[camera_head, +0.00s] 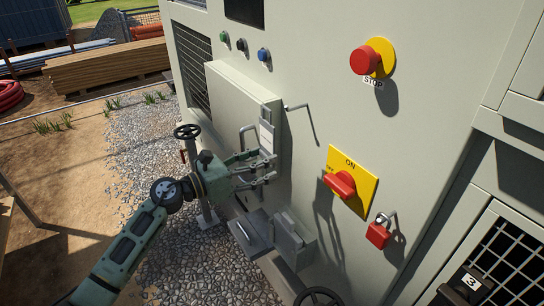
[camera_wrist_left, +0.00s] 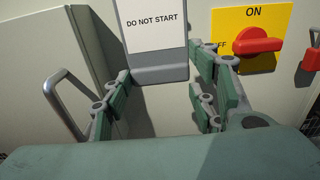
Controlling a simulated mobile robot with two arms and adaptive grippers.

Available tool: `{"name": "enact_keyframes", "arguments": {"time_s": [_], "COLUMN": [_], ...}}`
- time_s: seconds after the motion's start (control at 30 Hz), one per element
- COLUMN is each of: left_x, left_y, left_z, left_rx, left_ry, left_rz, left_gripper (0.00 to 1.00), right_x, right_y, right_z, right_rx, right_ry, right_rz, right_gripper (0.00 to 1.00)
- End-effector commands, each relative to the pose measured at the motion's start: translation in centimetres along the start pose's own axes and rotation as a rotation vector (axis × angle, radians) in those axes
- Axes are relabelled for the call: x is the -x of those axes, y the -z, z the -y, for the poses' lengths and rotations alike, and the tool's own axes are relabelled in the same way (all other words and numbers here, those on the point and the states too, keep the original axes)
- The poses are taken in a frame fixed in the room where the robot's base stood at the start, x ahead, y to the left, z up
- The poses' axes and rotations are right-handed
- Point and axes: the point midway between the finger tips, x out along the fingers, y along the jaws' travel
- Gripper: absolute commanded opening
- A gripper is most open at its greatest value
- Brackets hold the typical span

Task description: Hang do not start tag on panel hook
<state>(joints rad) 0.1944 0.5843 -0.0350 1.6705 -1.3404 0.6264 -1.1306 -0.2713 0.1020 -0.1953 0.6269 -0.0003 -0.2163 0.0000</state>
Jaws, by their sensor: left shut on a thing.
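The grey tag with a white "DO NOT START" label (camera_wrist_left: 155,30) is upright in the left wrist view, its lower end between my fingers. In the head view the tag (camera_head: 266,135) appears narrow, seen from a slant. My left gripper (camera_head: 268,166) is shut on the tag's lower end; its fingers also show in the left wrist view (camera_wrist_left: 160,78). The panel hook (camera_head: 297,107), a thin metal peg, sticks out of the chiller panel (camera_head: 320,70) just right of and above the tag. The tag appears apart from the hook. My right gripper is not in view.
A raised box door (camera_head: 230,100) with a metal handle (camera_wrist_left: 62,105) is left of the tag. A red rotary switch (camera_head: 340,184), a red padlock (camera_head: 378,235) and a red stop button (camera_head: 365,60) project from the panel on the right. A grey open box (camera_head: 290,243) is below.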

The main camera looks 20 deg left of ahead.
Motion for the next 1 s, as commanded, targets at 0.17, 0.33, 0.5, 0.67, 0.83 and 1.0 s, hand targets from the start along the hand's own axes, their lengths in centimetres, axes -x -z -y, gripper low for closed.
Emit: {"name": "enact_keyframes", "arguments": {"time_s": [0.17,0.33,0.5,0.67,0.83,1.0], "left_x": [0.0,0.2,-0.7,-2.4,-3.8,-4.6], "left_y": [0.0,0.1,0.0,-0.1,0.0,0.0], "left_z": [0.0,0.0,0.0,0.0,0.0,0.0], "left_rx": [-0.001,-0.005,-0.006,-0.007,-0.005,-0.005], "left_ry": [-0.001,-0.003,-0.006,-0.005,-0.006,-0.006], "left_rz": [0.0,-0.004,-0.004,-0.003,-0.004,-0.004], "left_gripper": [0.0,0.0,0.0,0.0,0.0,0.0], "right_x": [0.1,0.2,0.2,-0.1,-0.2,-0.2], "right_y": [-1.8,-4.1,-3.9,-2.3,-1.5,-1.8], "right_z": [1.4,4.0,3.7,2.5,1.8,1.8], "right_rx": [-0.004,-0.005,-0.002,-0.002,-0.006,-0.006], "right_ry": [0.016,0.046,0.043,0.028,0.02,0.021], "right_rz": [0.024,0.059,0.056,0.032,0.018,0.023], "right_gripper": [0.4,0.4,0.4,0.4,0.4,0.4]}}
